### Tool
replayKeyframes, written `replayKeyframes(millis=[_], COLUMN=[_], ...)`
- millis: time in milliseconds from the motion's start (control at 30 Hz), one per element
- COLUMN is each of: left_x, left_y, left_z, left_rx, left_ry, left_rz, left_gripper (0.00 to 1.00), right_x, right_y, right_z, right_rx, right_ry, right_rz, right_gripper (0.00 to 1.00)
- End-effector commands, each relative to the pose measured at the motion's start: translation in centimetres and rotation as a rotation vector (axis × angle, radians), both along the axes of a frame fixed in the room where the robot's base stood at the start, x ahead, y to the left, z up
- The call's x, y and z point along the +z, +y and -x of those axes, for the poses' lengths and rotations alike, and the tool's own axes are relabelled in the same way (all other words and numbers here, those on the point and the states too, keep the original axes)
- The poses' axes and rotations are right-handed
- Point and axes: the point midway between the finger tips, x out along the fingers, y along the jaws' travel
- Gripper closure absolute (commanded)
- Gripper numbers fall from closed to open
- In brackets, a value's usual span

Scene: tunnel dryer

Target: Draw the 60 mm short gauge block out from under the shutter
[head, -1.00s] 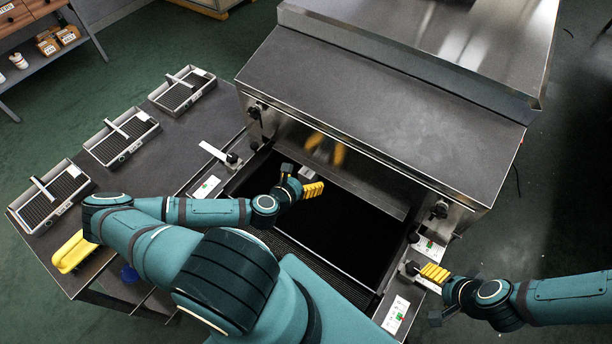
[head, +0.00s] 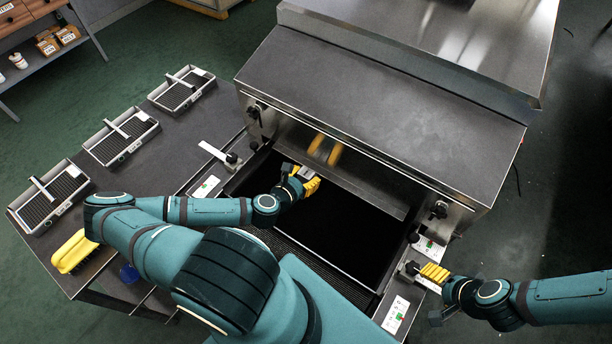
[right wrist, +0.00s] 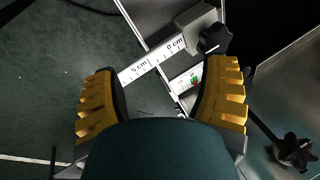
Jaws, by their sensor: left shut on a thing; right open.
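The steel shutter (head: 372,188) hangs across the dryer mouth above a dark opening (head: 335,232). My left gripper (head: 308,179) is at the shutter's lower edge, left of its middle, with yellow fingers closed. A small pale grey piece (head: 307,173), apparently the short gauge block, shows between them. It is mostly hidden, and I cannot tell whether it touches the shutter. My right gripper (head: 434,272) is at the right side of the mouth. In the right wrist view, its two fingers (right wrist: 163,85) are apart and empty, with a white centimetre scale (right wrist: 152,66) beyond them.
Black knobs (head: 440,209) sit on both sides of the mouth. A left scale arm (head: 213,152) and label plates (head: 205,187) lie beside it. Trays (head: 122,136) stand on the left table with a yellow object (head: 73,252). The dryer hood (head: 380,100) rises behind the shutter.

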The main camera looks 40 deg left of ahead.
Motion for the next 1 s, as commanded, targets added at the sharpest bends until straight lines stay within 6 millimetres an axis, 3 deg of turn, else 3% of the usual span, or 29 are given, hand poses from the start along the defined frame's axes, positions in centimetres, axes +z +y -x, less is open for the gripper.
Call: replayKeyframes(millis=[1000], left_x=[-0.1], left_y=[-0.3], left_z=[2.9], left_rx=[0.001], left_ry=[0.003], left_rz=[0.001], left_gripper=[0.97], right_x=[-0.6], right_y=[0.0], right_z=[0.0], right_rx=[0.000], right_ry=[0.000], right_rz=[0.000], right_gripper=[0.27])
